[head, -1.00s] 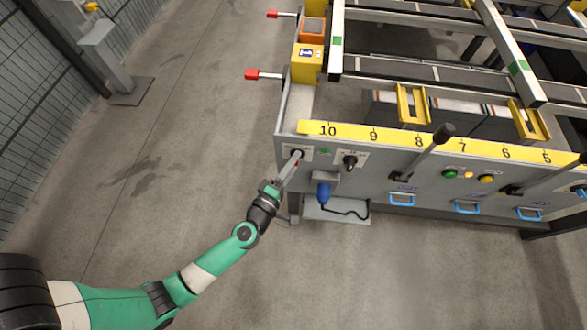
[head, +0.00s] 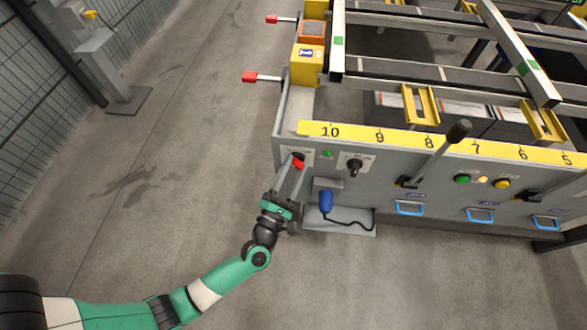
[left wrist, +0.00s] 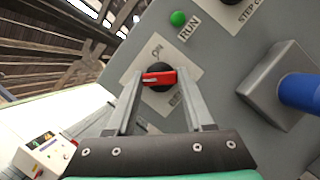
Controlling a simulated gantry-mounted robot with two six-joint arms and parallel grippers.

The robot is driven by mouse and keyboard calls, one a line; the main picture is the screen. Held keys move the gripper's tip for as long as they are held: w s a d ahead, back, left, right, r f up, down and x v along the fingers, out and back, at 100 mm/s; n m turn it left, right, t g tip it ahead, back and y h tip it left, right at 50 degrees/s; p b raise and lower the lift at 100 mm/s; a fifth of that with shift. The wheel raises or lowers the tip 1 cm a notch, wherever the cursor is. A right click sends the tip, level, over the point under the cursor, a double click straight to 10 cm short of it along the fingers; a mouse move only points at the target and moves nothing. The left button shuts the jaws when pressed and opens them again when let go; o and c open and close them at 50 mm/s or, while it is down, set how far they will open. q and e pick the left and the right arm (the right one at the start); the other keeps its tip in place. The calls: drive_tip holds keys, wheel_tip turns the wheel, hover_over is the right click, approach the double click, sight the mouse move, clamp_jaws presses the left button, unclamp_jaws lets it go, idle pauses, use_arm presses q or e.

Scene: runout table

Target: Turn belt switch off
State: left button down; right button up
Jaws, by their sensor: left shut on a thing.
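The belt switch (head: 298,163) is a red handle on a round black base, on a white plate at the left end of the grey panel. It also shows in the left wrist view (left wrist: 159,78), with the red handle lying nearly level across that picture and ON printed above it. My left gripper (head: 297,164) has its two grey fingers on the ends of the handle and is shut on it. In the left wrist view the fingers (left wrist: 160,82) stand on either side of the handle. My right gripper is not in view.
A green RUN lamp (head: 327,153) and a black knob (head: 354,166) sit right of the switch. A blue plug (head: 326,201) with a black cable is below them. A long lever (head: 443,147) sticks out farther right. The floor left of the panel is clear.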

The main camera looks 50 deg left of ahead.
use_arm(q)
drive_tip(key=shift+n, duration=0.4)
drive_tip(key=shift+c, duration=1.4)
unclamp_jaws()
drive_tip(key=p+v, duration=0.2)
drive_tip(key=v, duration=0.9)
drive_tip(key=shift+s+d+f, duration=0.2)
